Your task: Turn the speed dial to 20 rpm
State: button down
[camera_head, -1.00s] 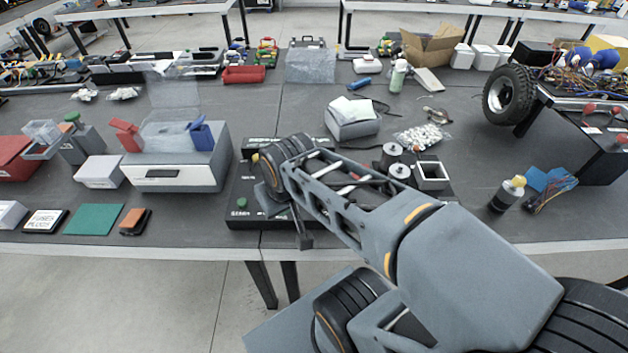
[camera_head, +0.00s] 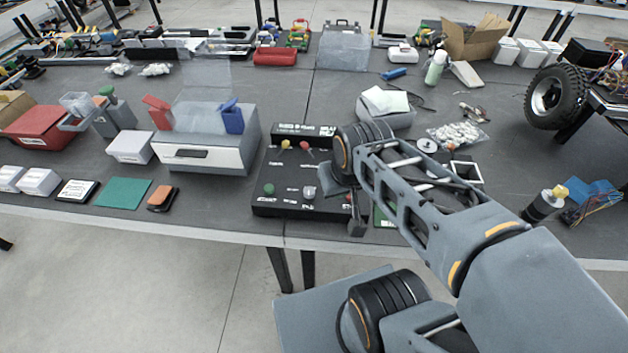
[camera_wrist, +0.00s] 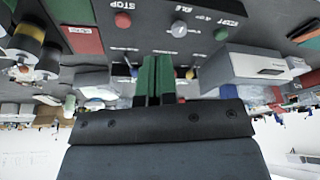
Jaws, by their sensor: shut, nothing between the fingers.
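The speed dial (camera_head: 309,191) is a small grey knob on a black control panel (camera_head: 283,208). In the wrist view the dial (camera_wrist: 179,28) shows a light pointer mark, with white lettering around it too small to read as speeds. A green button (camera_head: 269,188) sits left of the dial in the head view. A red button (camera_wrist: 122,20) by the word STOP shows in the wrist view. My gripper (camera_head: 357,222) hangs at the panel's right end, apart from the dial. In the wrist view its green fingers (camera_wrist: 157,62) are together and empty.
Yellow and red levers (camera_head: 305,146) stand at the panel's back. A grey-white box with a drawer (camera_head: 205,158) is just left of the panel. A grey box with papers (camera_head: 386,112) is behind my arm. The table's front edge is near.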

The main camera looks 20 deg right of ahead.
aim_at(309, 191)
jog(key=z, duration=1.9)
jog(key=k, duration=1)
jog(key=u, duration=1.45)
jog(key=i, duration=0.5)
jog(key=u, duration=0.1)
